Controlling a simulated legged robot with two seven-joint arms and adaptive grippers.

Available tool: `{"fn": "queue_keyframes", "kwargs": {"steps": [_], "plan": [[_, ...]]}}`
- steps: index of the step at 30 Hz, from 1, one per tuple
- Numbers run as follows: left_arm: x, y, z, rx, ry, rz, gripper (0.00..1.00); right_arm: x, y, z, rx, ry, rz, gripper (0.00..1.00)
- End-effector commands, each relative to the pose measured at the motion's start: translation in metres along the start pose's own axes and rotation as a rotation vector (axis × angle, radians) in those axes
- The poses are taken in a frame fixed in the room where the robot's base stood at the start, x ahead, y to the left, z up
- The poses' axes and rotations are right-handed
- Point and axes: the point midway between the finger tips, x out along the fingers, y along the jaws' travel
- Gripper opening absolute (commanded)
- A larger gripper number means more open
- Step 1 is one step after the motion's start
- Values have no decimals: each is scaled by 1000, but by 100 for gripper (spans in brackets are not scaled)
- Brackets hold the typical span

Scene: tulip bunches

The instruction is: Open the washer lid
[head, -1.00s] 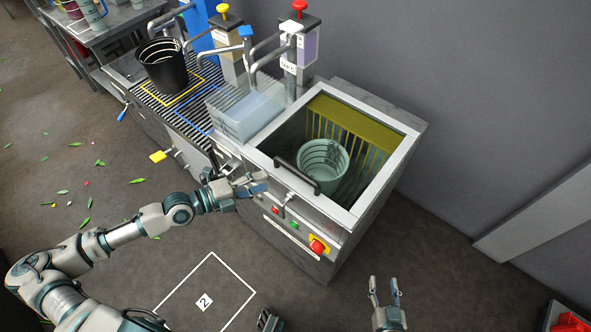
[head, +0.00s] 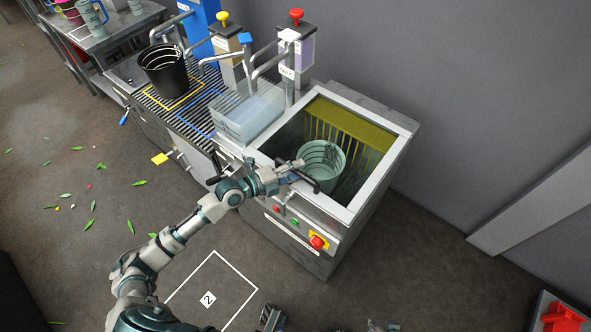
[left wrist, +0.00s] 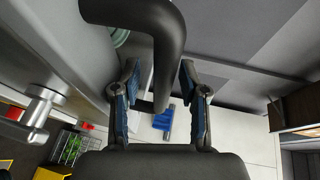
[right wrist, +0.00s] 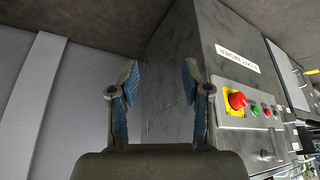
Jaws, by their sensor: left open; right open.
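The washer (head: 325,235) is a grey metal cabinet with a wide top opening, through which a green bucket (head: 322,160) and a yellow slatted wall show. A clear lid pane cannot be made out for certain. A black bar handle (head: 306,181) sits at the front of the opening. My left gripper (head: 294,170) is at this handle. In the left wrist view the handle (left wrist: 168,50) passes between the fingers of my open left gripper (left wrist: 160,80); contact cannot be told. My right gripper (right wrist: 159,82) is open and empty, low in front of the washer (right wrist: 215,45).
The front panel has a red knob on yellow (head: 318,242) and small buttons. A clear box (head: 247,113), dispensers (head: 298,50) and a black bucket (head: 163,68) stand left of the opening. A wall (head: 470,100) rises behind. Floor in front is open.

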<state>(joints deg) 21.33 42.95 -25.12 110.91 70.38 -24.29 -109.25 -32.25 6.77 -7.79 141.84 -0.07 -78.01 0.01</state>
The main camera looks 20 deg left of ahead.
Motion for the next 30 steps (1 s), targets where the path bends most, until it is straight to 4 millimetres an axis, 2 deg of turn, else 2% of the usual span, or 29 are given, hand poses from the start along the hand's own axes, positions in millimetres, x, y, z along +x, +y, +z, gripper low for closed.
{"fn": "queue_keyframes", "kwargs": {"steps": [5, 6, 11, 22, 30], "plan": [[0, 0, 0, 0, 0, 0, 43, 1, 0, 0, 0, -1, 0, 48], [0, 0, 0, 0, 0, 0, 41, 1, 0, -1, 0, -1, 0, 48], [0, 0, 0, 0, 0, 1, 1, 1, 0, -1, 0, 0, 0, 48], [0, -1, -1, -2, 1, 6, 0, -1, 1, 0, 0, -6, 1, 48], [-1, -14, -1, -8, 1, 24, 0, -16, 5, 35, 5, -175, 10, 48]]}}
